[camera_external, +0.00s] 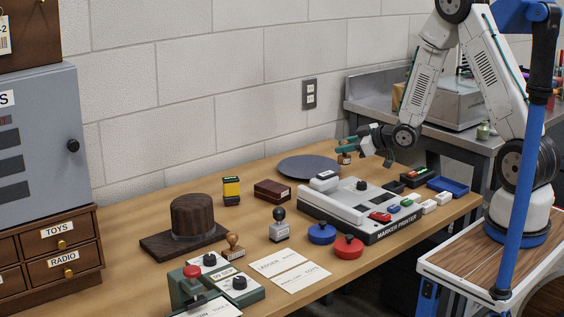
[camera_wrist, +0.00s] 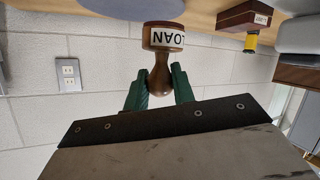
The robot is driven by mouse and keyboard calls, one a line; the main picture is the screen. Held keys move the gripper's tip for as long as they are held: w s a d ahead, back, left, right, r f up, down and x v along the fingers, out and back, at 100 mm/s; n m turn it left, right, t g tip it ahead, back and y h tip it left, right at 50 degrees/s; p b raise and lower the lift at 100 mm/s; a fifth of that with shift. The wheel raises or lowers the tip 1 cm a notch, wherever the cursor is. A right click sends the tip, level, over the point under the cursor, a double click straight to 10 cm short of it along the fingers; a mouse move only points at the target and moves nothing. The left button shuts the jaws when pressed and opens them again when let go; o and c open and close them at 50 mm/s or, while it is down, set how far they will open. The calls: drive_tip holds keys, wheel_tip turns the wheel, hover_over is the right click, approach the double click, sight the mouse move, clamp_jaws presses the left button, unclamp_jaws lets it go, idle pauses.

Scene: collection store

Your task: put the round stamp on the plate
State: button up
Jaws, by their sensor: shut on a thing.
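The round stamp (camera_wrist: 162,37) has a wooden handle and a round head with a white LOAN label. My gripper (camera_wrist: 159,86) is shut on its handle between green fingers. In the external view my gripper (camera_external: 353,146) holds the stamp (camera_external: 344,158) head down by the right rim of the dark grey-blue plate (camera_external: 308,166). The plate lies flat and empty on the table near the wall. Part of it shows at the top of the wrist view (camera_wrist: 125,8). I cannot tell whether the stamp overhangs the plate or touches it.
The marker printer (camera_external: 345,205) stands in front of the plate and below my arm. A dark red box (camera_external: 272,191) and a yellow-black stamp (camera_external: 231,190) are left of the plate. Other stamps and red and blue round tins (camera_external: 348,247) stand nearer the front.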

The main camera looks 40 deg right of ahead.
drive_tip(key=shift+w+f, duration=0.1)
drive_tip(key=shift+f, duration=0.3)
drive_tip(key=shift+w+f, duration=0.1)
drive_tip(key=shift+w, duration=0.25)
drive_tip(key=w, duration=0.5)
drive_tip(key=w+f, duration=0.1)
drive_tip(key=w, duration=0.9)
drive_tip(key=shift+w+f, duration=0.1)
drive_tip(key=shift+f, duration=1.85)
drive_tip(key=shift+f, duration=0.15)
drive_tip(key=o, duration=1)
drive_tip(key=shift+d, duration=0.1)
